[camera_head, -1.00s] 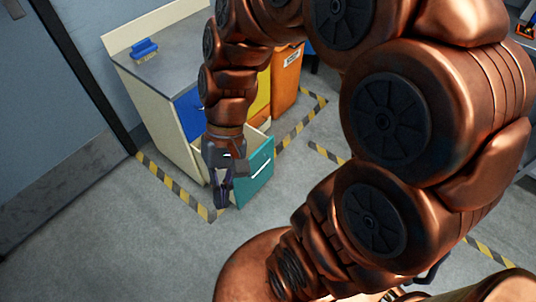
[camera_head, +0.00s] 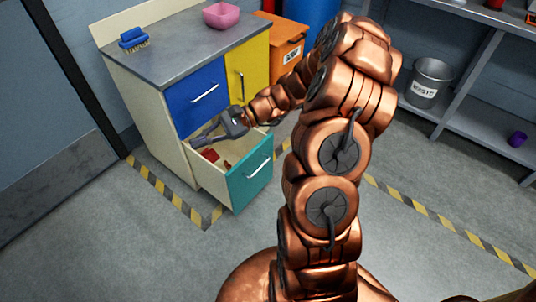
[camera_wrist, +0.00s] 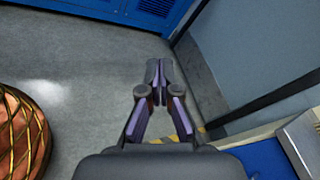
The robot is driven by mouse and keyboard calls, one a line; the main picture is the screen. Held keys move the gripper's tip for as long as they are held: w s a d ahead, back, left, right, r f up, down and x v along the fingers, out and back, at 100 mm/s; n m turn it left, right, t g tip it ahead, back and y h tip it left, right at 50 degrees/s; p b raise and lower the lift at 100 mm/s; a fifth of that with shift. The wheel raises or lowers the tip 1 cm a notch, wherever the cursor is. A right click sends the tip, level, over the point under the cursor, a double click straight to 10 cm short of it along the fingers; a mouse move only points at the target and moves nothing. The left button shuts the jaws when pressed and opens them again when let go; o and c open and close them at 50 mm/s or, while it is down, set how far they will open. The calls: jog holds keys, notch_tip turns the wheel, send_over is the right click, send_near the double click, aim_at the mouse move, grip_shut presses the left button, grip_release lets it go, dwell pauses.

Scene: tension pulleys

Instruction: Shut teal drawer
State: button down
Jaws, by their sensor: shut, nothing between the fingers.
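The teal drawer (camera_head: 250,177) stands pulled out at the bottom of the cabinet, below a blue drawer (camera_head: 197,98). The teal drawer is not clearly seen in the wrist view.
A blue brush (camera_head: 133,40) and a pink bowl (camera_head: 221,15) stand on the cabinet's grey top (camera_head: 170,50). Floor in front of the drawer is clear. A metal bucket (camera_head: 430,80) sits on shelving.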

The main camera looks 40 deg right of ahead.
jog(key=w+d+f+m+t+b, duration=0.3)
jog(key=w+d+f+m+t, duration=0.15)
jog(key=d+f, duration=0.45)
jog(key=m+t+h+b, duration=0.9)
jog(key=m+t+h, duration=0.15)
jog(key=m, duration=0.45)
send_near(263, 145)
jog(key=shift+g+h, duration=0.3)
jog(key=shift+h, duration=0.05)
jog(key=b+x, duration=0.1)
jog(key=x, duration=0.1)
jog(key=b+x, duration=0.2)
jog(key=x, duration=0.1)
jog(key=shift+w+a+r+b, duration=0.25)
jog(key=shift+a+r+b, duration=0.05)
jog(key=shift+b, duration=0.05)
jog(key=shift+x, duration=0.75)
jog(key=shift+r, duration=0.15)
jog(key=shift+w, duration=0.15)
